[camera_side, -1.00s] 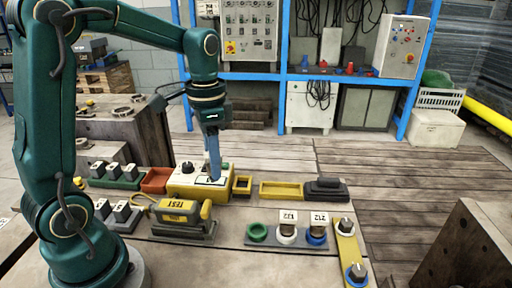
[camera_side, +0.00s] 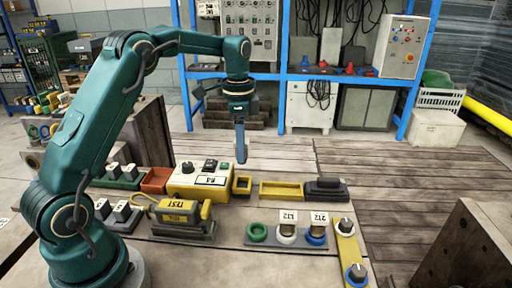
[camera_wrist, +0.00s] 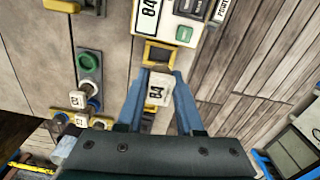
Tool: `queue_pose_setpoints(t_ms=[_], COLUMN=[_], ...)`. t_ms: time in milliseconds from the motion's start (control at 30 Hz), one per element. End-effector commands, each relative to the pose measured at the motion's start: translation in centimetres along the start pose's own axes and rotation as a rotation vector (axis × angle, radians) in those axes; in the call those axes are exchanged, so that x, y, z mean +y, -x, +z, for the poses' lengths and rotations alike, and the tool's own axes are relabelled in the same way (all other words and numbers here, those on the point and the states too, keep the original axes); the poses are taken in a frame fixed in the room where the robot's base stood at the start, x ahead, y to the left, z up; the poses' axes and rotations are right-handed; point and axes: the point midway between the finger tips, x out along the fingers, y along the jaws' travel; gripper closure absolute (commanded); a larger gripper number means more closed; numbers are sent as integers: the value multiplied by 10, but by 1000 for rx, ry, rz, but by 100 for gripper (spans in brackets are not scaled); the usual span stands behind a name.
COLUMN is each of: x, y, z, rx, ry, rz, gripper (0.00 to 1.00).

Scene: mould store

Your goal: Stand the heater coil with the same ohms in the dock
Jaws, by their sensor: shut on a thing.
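My gripper (camera_side: 241,150) hangs above and behind the small yellow square dock (camera_side: 242,185) in the side view. In the wrist view my gripper (camera_wrist: 157,95) is shut on a coil with a pale tag (camera_wrist: 158,90) that seems to read 84. The coil's body below the tag is mostly hidden. The open dock (camera_wrist: 158,53) lies just beyond it, apart from it. The cream meter box (camera_side: 201,180) left of the dock shows a plate (camera_side: 212,180) that also seems to read 84. Two tagged coils stand in the white (camera_side: 287,231) and blue (camera_side: 317,232) rings; one tag reads 212.
The green ring (camera_side: 257,233) is empty. A yellow tray (camera_side: 281,190) and a black block (camera_side: 326,188) lie right of the dock. A yellow TEST unit (camera_side: 180,210) stands in front of the meter box. A yellow bar with knobs (camera_side: 347,240) is at front right.

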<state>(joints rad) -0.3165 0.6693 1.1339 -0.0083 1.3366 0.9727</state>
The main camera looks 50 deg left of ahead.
Motion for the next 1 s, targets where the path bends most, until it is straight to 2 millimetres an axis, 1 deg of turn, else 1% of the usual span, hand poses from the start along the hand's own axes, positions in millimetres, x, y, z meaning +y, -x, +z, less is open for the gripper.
queue_pose_setpoints(t_ms=[167, 500, 700, 1000], x=[1, 1, 1, 0], y=[-8, -38, -50, -56], z=[0, 1, 1, 1], rx=[1, 1, 1, 3], ry=[0, 1, 1, 2], rz=[0, 1, 0, -2], gripper=[100, 100, 100, 100])
